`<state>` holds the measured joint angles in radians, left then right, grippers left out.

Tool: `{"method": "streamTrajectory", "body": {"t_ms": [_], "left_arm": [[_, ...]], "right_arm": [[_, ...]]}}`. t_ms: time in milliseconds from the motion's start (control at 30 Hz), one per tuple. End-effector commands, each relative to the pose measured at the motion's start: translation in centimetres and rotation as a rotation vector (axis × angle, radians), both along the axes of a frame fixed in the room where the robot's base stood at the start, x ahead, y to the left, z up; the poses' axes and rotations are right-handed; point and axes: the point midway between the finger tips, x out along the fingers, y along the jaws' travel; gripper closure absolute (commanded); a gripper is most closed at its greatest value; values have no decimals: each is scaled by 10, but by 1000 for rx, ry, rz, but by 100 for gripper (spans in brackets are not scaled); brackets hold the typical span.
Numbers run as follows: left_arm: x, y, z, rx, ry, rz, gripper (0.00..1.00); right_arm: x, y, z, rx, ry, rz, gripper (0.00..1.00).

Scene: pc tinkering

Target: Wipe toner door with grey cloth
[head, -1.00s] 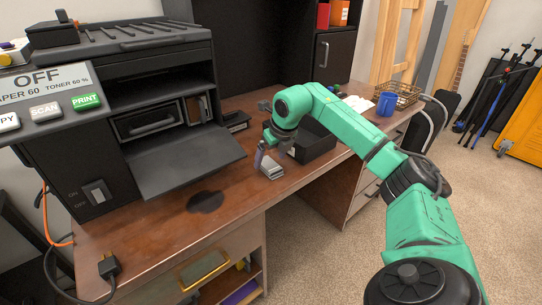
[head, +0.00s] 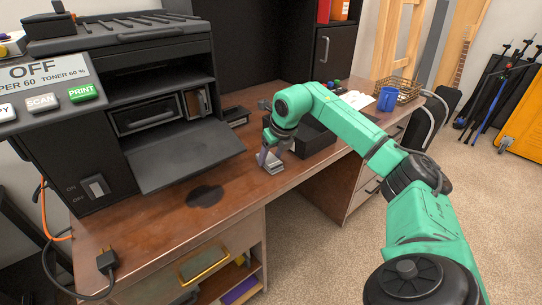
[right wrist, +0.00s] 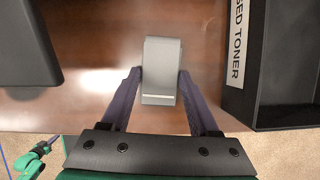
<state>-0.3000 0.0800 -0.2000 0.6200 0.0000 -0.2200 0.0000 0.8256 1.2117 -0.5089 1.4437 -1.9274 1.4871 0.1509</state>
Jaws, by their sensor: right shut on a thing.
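The grey cloth (head: 273,168) is a small folded block near the desk's front edge. It also shows in the right wrist view (right wrist: 161,72). My right gripper (head: 271,155) points down over it, with its purple fingers (right wrist: 161,88) on either side, shut on it. The toner door (head: 185,156) is the dark flap of the black printer, folded down and open, left of the cloth.
A black used-toner bin (head: 314,139) stands right of the gripper, close by. The printer (head: 70,145) fills the left. A dark stain (head: 205,196) marks the desk (head: 150,225) below the toner door. A blue cup (head: 387,98) and wire basket (head: 405,88) sit farther back.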

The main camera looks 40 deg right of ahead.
Motion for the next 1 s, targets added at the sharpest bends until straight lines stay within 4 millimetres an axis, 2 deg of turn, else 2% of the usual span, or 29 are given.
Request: {"method": "streamTrajectory", "body": {"t_ms": [33, 67, 167, 733, 1000], "left_arm": [[0, 0, 0, 0, 0, 0, 100], [0, 0, 0, 0, 0, 0, 100], [0, 0, 6, 0, 0, 0, 100], [0, 0, 79, 0, 0, 0, 100], [0, 0, 79, 0, 0, 0, 100]], "right_arm": [[0, 0, 0, 0, 0, 0, 94], [0, 0, 0, 0, 0, 0, 100], [0, 0, 6, 0, -1, 0, 100], [0, 0, 79, 0, 0, 0, 100], [0, 0, 80, 0, 0, 0, 100]]}}
